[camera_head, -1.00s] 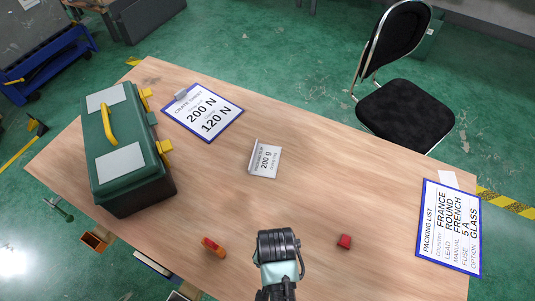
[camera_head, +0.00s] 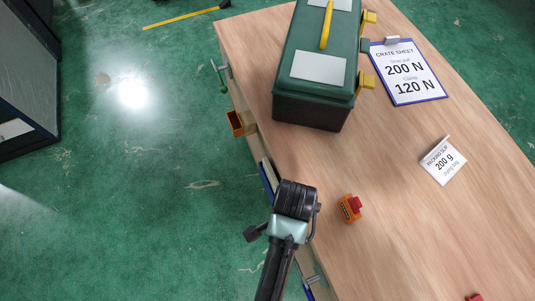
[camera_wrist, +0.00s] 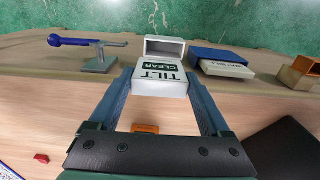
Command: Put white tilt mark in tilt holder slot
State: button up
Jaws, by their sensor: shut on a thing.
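The white tilt mark (camera_wrist: 160,84), a small block lettered "TILT CLEAR", sits between the fingertips of my gripper (camera_wrist: 160,82) in the wrist view. My gripper is shut on it. Right behind it in that view is a pale box-like holder (camera_wrist: 165,45) with a dark open mouth, which I take to be the tilt holder slot. The mark covers the holder's lower part; I cannot tell whether the two touch. In the head view my wrist hangs over the table's left edge, and the fingertips, mark and holder are hidden.
Along the table edge are a blue-handled lever (camera_wrist: 75,42), a blue tray with a card (camera_wrist: 225,62) and an orange bin (camera_wrist: 300,72). A green toolbox (camera_head: 317,80), clipboard (camera_head: 408,72), packing slip (camera_head: 443,162) and orange block with red top (camera_head: 349,208) occupy the tabletop.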

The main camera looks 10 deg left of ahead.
jog(key=shift+w+a+f+b, duration=0.1)
jog(key=shift+a+f+b, duration=0.2)
jog(key=shift+f, duration=1.4)
jog(key=shift+s+a+f+b, duration=0.1)
jog(key=shift+f+b, duration=0.3)
jog(key=shift+f, duration=1.35)
jog(key=shift+w+a+f+b, duration=0.15)
jog(key=shift+f+b, duration=0.2)
jog(key=shift+f, duration=1.35)
